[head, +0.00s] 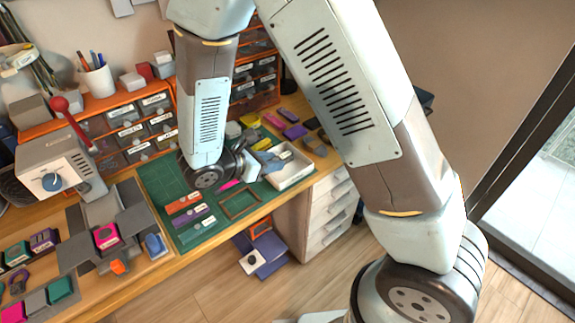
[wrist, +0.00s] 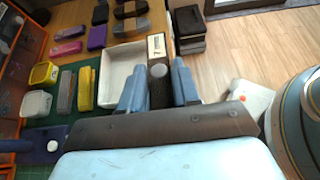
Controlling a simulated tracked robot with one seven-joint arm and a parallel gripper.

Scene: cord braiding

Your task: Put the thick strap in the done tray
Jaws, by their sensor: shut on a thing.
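A dark grey, thick piece with a rounded end (wrist: 158,88), which looks like the thick strap, stands between the two blue fingers of my gripper (wrist: 157,72). The fingers are shut on it. A white open tray (wrist: 107,76) lies just beyond and to the left of the fingers in the wrist view, and its visible floor looks empty. The strap cannot be made out there.
A green cutting mat (head: 155,180) with labelled bars lies left of the tray. Yellow (wrist: 85,88), grey and purple pieces stand left of the tray in the wrist view. Drawers (head: 325,205) are below the table's front edge, with open floor beyond.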

